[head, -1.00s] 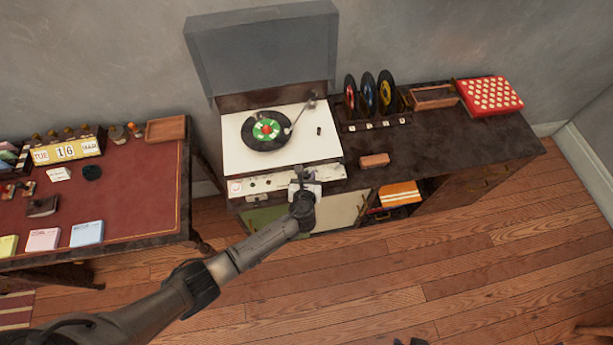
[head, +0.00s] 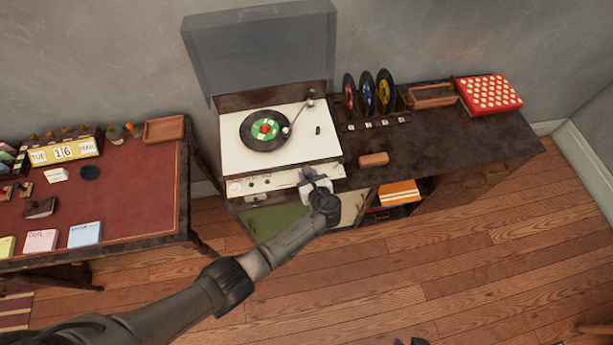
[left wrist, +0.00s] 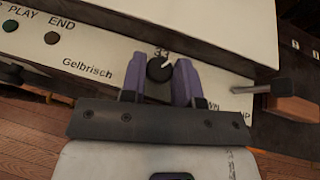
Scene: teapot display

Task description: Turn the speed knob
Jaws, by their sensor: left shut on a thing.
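The black speed knob (left wrist: 159,68) with a white pointer line sits on the white front panel (left wrist: 75,50) of the record player, under a "33" marking in the left wrist view. My left gripper (left wrist: 161,76) has its two purple fingers on either side of the knob and is shut on it. In the head view my left gripper (head: 310,175) is at the right part of the panel and hides the knob. The record player (head: 233,140) has its lid up and a black record with a green label (head: 264,130) on it.
PLAY and END buttons (left wrist: 51,38) are left of the knob, and a lever (left wrist: 265,86) is to its right. A brown block (head: 374,159) lies on the dark cabinet top (head: 440,135). Upright records (head: 367,90) stand behind. A red-topped desk (head: 120,200) is at the left.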

